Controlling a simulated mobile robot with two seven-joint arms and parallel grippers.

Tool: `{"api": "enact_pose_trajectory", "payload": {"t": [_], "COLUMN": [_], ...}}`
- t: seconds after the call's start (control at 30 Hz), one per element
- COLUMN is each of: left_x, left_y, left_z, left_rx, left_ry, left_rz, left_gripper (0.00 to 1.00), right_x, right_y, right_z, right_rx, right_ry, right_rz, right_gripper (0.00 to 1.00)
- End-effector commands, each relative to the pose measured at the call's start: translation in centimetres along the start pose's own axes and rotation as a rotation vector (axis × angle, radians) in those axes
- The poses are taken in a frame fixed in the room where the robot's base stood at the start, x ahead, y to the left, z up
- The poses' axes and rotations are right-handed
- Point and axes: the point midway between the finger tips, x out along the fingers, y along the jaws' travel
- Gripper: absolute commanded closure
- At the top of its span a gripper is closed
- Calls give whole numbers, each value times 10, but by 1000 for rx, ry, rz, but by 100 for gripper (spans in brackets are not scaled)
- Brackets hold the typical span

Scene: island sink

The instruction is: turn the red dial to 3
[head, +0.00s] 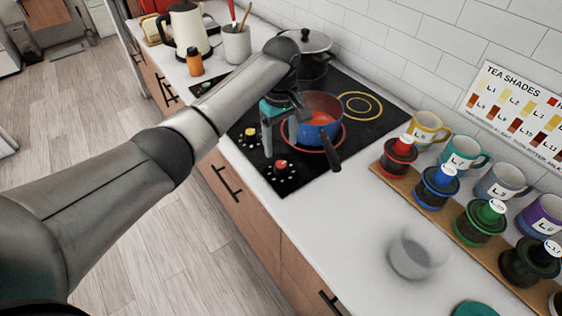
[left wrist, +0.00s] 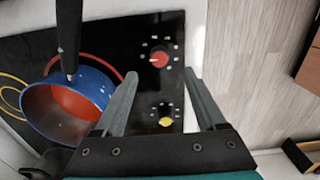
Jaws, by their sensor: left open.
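The red dial (head: 281,165) sits on the front part of the black cooktop, with pale marks around it. In the left wrist view the red dial (left wrist: 159,60) shows a small light pointer toward the picture's left; the numbers are too small to read. My left gripper (head: 281,143) is open and empty above the cooktop, between the dial and the blue pot. In the left wrist view its fingertips (left wrist: 160,74) stand apart, one on each side of the line to the dial. No contact with the dial is visible. My right gripper is not in view.
A blue pot (head: 318,128) with red contents and a dark handle stands close beside the left gripper. A yellow dial (left wrist: 166,121) is near the red one. A lidded pot (head: 313,57) stands behind. Mugs and a wooden rack (head: 408,189) with coloured canisters line the right counter.

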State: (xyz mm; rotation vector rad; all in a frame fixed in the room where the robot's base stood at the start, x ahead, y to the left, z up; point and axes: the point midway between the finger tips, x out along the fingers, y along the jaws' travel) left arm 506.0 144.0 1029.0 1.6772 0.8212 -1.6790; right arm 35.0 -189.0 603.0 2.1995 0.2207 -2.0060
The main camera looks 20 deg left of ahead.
Motion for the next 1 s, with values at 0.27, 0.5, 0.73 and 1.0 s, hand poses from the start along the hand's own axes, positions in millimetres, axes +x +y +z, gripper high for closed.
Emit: {"api": "enact_pose_trajectory", "payload": {"t": [0.27, 0.5, 0.73, 1.0], "left_x": [55, 73, 73, 73], "left_y": [0, 0, 0, 0], "left_z": [0, 0, 0, 0], "left_rx": [0, 1, 2, 2], "left_ry": [-1, 1, 1, 0], "left_rz": [-2, 0, 0, 1], "left_gripper": [27, 27, 27, 51], "right_x": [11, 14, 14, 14], "right_y": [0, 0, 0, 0], "right_z": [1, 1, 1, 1], "right_rx": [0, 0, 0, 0], "right_ry": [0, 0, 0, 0], "right_rz": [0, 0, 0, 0], "right_gripper": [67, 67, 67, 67]}}
